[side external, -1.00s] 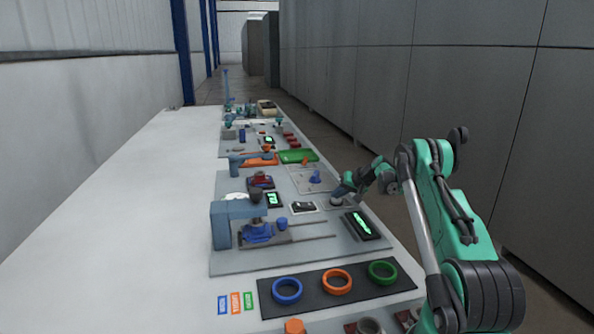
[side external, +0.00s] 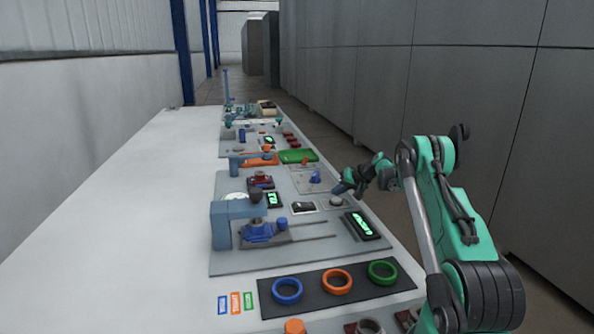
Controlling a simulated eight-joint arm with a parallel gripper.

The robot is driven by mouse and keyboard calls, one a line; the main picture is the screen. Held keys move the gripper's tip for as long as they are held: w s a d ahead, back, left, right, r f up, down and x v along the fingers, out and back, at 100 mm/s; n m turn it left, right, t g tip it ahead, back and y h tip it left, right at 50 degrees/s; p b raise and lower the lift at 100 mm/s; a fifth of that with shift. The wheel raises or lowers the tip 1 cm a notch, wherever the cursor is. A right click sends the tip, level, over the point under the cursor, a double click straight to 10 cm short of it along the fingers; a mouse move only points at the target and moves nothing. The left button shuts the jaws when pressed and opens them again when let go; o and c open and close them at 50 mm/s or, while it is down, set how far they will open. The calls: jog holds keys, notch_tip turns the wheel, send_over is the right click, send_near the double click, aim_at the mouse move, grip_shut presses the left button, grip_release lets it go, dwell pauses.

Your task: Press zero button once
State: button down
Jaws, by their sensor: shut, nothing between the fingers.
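My gripper (side external: 340,189) is shut and empty, pointing down and left from the arm's end. Its tip is just above a small round pale button (side external: 336,201) on the grey panel, and a small gap seems to separate them. Any label on the button is too small to read, so I cannot confirm from print that it is the zero button. A black display with green characters (side external: 362,225) lies just in front and right of the button; its text is too small to read.
A blue press-like fixture (side external: 231,225) stands left on the grey plate (side external: 300,256). A second green display (side external: 273,199) and a black rocker-like switch (side external: 303,207) lie left of the button. Blue (side external: 287,303), orange (side external: 337,293) and green rings (side external: 383,283) lie nearer.

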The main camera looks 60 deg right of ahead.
aim_at(338, 201)
jog(key=shift+r, duration=0.25)
jog(key=shift+r, duration=2.4)
jog(key=w+a+r+n+g, duration=0.1)
jog(key=a+r+n, duration=0.15)
jog(key=a, duration=0.55)
jog(key=w+a+r+n+y, duration=0.1)
jog(key=w+a+r, duration=0.15)
jog(key=a, duration=0.55)
jog(key=w+a+r+n+g, duration=0.15)
jog(key=a+r, duration=0.25)
jog(key=a, duration=0.4)
jog(key=s+a+f+n, duration=0.1)
jog(key=s+a+n, duration=0.2)
jog(key=s+a, duration=0.3)
jog(key=s+a+f+n, duration=0.2)
jog(key=s+a, duration=0.4)
jog(key=a, duration=0.5)
jog(key=shift+s+a+n+t, duration=0.2)
jog(key=shift+n+t, duration=0.15)
jog(key=shift+n, duration=0.05)
